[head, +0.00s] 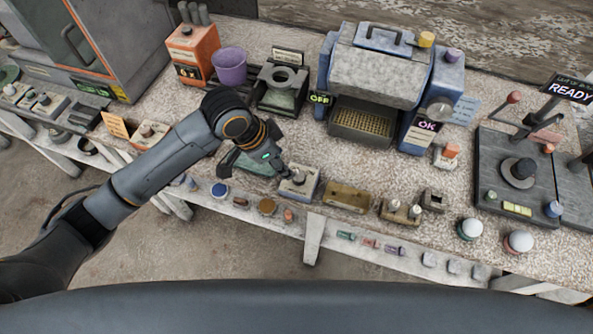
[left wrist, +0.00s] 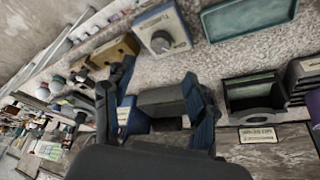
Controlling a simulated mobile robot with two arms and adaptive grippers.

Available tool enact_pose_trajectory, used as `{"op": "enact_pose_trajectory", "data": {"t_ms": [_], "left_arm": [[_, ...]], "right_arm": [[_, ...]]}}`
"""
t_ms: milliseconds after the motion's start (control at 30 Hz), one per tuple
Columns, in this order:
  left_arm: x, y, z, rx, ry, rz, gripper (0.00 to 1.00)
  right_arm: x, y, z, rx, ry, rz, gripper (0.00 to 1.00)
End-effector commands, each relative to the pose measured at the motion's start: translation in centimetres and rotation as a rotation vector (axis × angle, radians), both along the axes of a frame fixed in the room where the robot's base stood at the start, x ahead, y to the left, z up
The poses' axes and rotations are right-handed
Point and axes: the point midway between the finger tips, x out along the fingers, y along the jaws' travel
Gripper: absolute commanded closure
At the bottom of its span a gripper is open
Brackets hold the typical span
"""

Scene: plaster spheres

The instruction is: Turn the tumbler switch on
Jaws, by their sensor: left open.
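A small blue-grey box with a round knob (head: 298,180) sits near the table's front edge. It also shows at the top of the left wrist view (left wrist: 160,41), where its lettering is too blurred to read surely. A blue and grey machine (head: 376,65) with a green OFF sign (head: 319,98) stands behind it; I cannot tell for sure which control is the tumbler switch. My left gripper (head: 258,165) is open and empty, beside the knob box on its left. In the left wrist view its fingers (left wrist: 153,100) are spread, apart from the box. My right gripper is out of view.
A teal tray (left wrist: 250,17) lies beside the knob box. A brass box (head: 347,196) and a block with two pegs (head: 400,212) stand to its right. Several small parts line the front ledge.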

Motion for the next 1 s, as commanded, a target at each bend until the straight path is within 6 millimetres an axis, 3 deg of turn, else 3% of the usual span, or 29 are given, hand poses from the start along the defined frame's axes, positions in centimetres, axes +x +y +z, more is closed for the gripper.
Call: {"op": "enact_pose_trajectory", "data": {"t_ms": [300, 500, 933, 967, 1000], "left_arm": [[1.2, -2.4, -6.2, -0.001, 0.003, 0.002, 0.43], [1.7, -3.3, -9.0, -0.001, 0.002, 0.002, 0.43], [1.9, -3.7, -10.1, -0.002, -0.001, 0.001, 0.43], [1.9, -3.7, -10.1, -0.002, -0.001, 0.001, 0.45], [1.9, -3.7, -10.1, -0.002, -0.001, 0.001, 0.53]], "right_arm": [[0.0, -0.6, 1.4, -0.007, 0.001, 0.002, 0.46], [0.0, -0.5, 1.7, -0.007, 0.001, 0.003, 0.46], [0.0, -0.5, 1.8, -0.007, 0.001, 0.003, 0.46], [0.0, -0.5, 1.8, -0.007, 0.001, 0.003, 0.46], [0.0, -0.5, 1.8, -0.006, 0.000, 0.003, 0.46]]}}
